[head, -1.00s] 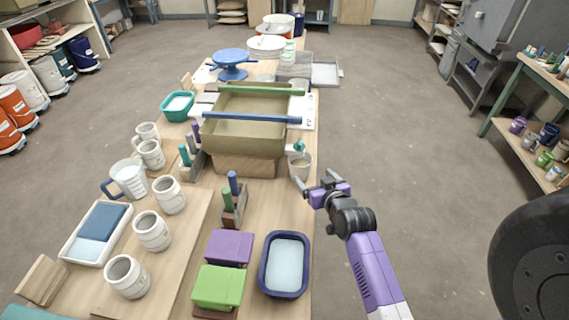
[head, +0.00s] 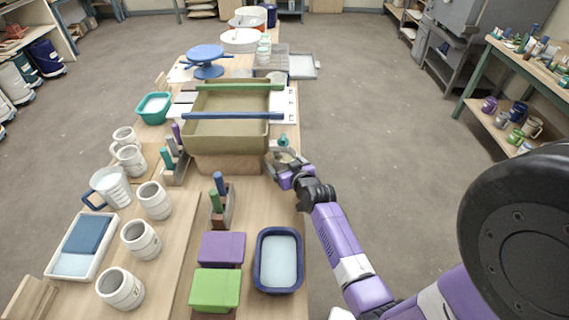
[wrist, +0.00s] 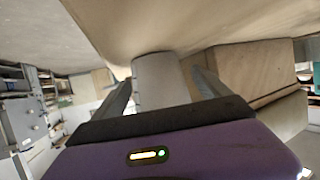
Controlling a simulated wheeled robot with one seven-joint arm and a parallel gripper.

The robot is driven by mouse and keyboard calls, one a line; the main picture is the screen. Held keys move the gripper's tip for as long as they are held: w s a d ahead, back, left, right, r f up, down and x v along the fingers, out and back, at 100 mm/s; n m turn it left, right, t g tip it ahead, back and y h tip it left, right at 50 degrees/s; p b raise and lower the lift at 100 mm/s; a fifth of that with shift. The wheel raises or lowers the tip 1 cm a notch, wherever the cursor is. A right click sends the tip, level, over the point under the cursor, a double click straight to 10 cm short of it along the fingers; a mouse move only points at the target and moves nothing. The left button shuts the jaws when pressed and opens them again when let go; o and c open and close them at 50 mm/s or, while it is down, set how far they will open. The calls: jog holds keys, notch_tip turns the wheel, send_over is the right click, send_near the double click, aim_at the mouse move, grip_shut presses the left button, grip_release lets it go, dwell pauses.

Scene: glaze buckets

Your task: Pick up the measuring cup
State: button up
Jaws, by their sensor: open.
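My gripper (head: 287,164) is open at the right edge of the long table, with its fingers on either side of a small pale cup (head: 286,155). In the wrist view the pale cup (wrist: 160,80) stands between the two fingers; I cannot tell whether they touch it. The gripper hides part of the cup in the head view. A translucent jug with a blue handle (head: 112,186) stands at the left of the table, away from my gripper. I cannot tell from its markings which of these is the measuring cup.
A large tan basin (head: 232,138) with a green and a blue bar across it stands just left of the cup. A teal-topped item (head: 283,140) is close behind it. Several white mugs (head: 141,239), a navy tray (head: 279,260) and brush holders (head: 222,204) occupy the front.

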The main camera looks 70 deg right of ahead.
jog(key=c, duration=1.7)
jog(key=shift+r, duration=0.1)
jog(key=shift+c, duration=0.2)
jog(key=shift+r, duration=0.1)
